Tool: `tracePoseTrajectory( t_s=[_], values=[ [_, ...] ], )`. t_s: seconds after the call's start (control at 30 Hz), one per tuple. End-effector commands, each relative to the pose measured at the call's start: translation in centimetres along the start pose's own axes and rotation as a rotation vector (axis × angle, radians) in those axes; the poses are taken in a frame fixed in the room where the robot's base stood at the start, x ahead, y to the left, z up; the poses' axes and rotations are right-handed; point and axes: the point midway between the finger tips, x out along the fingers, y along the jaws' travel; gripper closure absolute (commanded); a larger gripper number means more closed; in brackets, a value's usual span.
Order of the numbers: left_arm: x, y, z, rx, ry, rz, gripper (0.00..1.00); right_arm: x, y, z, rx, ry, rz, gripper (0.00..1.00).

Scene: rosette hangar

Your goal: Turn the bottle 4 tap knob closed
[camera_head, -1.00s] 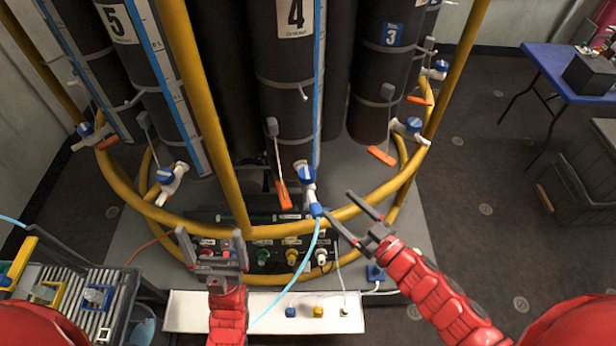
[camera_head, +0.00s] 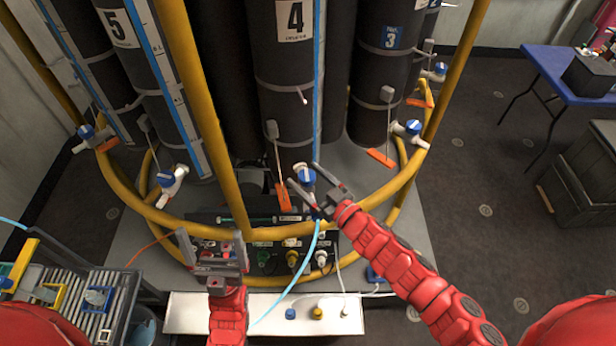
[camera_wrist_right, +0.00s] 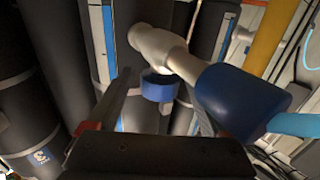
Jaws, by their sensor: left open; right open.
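Bottle 4 (camera_head: 286,90) is a tall black cylinder with a white number label. Its tap (camera_head: 313,193) is at its lower front, with a blue knob (camera_head: 306,174). My right gripper (camera_head: 303,173) is open, its fingers on either side of the knob in the head view. In the right wrist view, the blue knob (camera_wrist_right: 158,88) hangs under the white tap body (camera_wrist_right: 160,48), between my open fingers; contact cannot be told. A blue fitting (camera_wrist_right: 238,100) with a light-blue hose covers part of the right finger. My left gripper (camera_head: 211,243) is open and empty, left of the tap.
A yellow ring rail (camera_head: 160,213) circles the bottles, with an upright yellow post (camera_head: 212,100) left of bottle 4. An orange tag (camera_head: 283,195) hangs beside the tap. A light-blue hose (camera_head: 301,278) runs down from it. A panel (camera_head: 262,262) with coloured connectors lies below.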

Motion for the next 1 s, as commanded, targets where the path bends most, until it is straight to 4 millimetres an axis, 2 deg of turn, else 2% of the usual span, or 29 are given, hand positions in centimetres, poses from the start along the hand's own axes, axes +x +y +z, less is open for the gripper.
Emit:
tracePoseTrajectory(
  t_s=[0.07,0.1,0.5,0.57,0.77,1.0],
  values=[
    [0.0,0.0,0.0,0.000,0.000,0.000,0.00,0.0,0.0,0.0,0.000,0.000,0.000,0.16],
    [0.0,0.0,0.0,0.000,0.000,0.000,0.00,0.0,0.0,0.0,0.000,0.000,0.000,0.20],
    [0.0,0.0,0.0,0.000,0.000,0.000,0.00,0.0,0.0,0.0,0.000,0.000,0.000,0.92],
    [0.0,0.0,0.0,0.000,0.000,0.000,0.00,0.0,0.0,0.0,0.000,0.000,0.000,1.00],
    [-0.4,0.0,0.1,0.000,0.000,0.000,0.00,0.0,0.0,0.1,0.000,0.001,0.010,1.00],
    [-2.8,0.1,0.5,0.000,0.000,0.000,0.00,-0.1,0.0,0.5,0.002,0.005,0.082,1.00]
  ],
)
